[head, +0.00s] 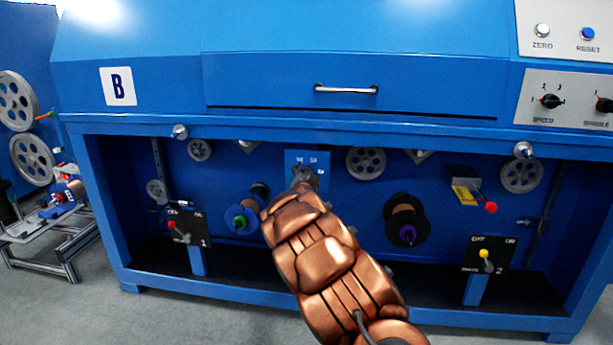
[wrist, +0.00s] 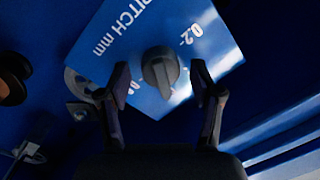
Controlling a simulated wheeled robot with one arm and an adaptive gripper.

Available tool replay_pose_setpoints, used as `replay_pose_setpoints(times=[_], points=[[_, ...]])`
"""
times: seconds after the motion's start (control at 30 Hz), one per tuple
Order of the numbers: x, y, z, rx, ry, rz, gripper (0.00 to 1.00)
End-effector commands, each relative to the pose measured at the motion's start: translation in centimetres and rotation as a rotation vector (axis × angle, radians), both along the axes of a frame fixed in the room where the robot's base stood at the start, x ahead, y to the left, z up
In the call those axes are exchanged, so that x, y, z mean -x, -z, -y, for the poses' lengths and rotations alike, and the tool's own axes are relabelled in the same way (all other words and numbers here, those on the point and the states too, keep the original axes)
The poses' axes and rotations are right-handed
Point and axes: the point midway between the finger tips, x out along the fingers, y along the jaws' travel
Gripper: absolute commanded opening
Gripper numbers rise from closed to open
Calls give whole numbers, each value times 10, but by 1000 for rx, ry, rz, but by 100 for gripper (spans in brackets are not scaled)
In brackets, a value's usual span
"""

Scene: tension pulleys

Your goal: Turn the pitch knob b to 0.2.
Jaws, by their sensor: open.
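The dark round pitch knob b (wrist: 161,72) sits on a blue plate (wrist: 215,62) marked "PITCH mm" in the wrist view. Its raised bar points toward the bottom of that picture. The "0.2" mark (wrist: 189,36) is up and right of the knob; another mark at lower left is partly hidden by a finger. My gripper (wrist: 160,67) is open, one finger on each side of the knob, with a visible gap on both sides. In the head view the same plate (head: 293,157) shows behind my gripper (head: 306,178), and the knob is hidden there.
A green-centred spool (head: 241,219) is left of my arm and a purple-centred spool (head: 406,228) is right. Switch boxes (head: 188,226) and (head: 487,254) stand lower at both sides. The cabinet's upper ledge (head: 300,127) overhangs the recess.

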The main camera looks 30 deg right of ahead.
Motion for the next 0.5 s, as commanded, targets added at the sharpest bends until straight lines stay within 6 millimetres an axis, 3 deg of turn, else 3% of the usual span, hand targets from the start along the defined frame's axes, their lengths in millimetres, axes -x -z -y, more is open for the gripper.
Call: replay_pose_setpoints(times=[0.1, 0.5], points=[[0, 0, 0, 0, 0, 0, 65], [0, 0, 0, 0, -1, 1, 24]])
